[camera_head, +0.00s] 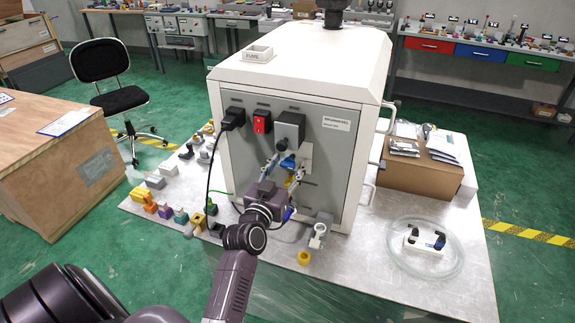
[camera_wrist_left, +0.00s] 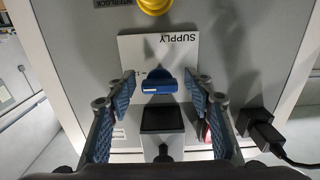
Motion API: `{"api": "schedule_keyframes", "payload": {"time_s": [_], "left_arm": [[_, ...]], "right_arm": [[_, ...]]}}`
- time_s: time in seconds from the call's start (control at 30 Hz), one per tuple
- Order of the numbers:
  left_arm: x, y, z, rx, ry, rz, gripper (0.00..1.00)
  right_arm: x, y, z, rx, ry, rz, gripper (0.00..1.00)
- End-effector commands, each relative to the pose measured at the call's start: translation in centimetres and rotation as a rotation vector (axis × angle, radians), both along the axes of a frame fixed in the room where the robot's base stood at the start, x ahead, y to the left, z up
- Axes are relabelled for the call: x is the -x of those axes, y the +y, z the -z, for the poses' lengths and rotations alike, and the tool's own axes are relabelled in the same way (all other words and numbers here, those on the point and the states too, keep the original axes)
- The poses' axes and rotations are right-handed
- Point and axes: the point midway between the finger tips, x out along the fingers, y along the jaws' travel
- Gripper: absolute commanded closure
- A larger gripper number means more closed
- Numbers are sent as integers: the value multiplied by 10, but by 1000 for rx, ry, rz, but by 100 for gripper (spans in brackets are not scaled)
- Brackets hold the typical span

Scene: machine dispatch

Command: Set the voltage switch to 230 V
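The blue voltage switch (camera_head: 288,162) is a rotary knob on a white plate on the front of the white machine cabinet. In the left wrist view the knob (camera_wrist_left: 156,84) lies roughly crosswise on the plate (camera_wrist_left: 186,52), which reads SUPPLY upside down. Its voltage markings are mostly hidden or too small to read. My left gripper (camera_head: 283,173) is at the panel. In the wrist view its blue-padded fingers (camera_wrist_left: 160,92) are open, one on each side of the knob with a visible gap. My right gripper is not in view.
Above the knob is a grey box (camera_head: 290,130), beside a red switch (camera_head: 262,121) and a black plug (camera_head: 233,118) with a hanging cable. A yellow knob (camera_wrist_left: 154,5) is near in the wrist view. Small parts crowd the table's left side. A cardboard box (camera_head: 417,174) stands right.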

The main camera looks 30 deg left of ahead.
Motion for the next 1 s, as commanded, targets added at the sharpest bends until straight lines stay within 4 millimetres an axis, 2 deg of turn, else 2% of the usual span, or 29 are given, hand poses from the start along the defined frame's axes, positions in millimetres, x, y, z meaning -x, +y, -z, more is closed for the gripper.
{"api": "schedule_keyframes", "payload": {"time_s": [0.03, 0.4, 0.73, 1.0], "left_arm": [[0, 0, 0, 0, 0, 0, 57], [0, 0, 0, 0, 1, 0, 95], [0, 0, -1, 58, -13, 1, 95], [0, -1, -1, 237, -55, 1, 95]], "right_arm": [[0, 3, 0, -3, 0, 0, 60], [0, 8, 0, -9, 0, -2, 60], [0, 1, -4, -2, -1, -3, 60], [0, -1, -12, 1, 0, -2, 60]]}}
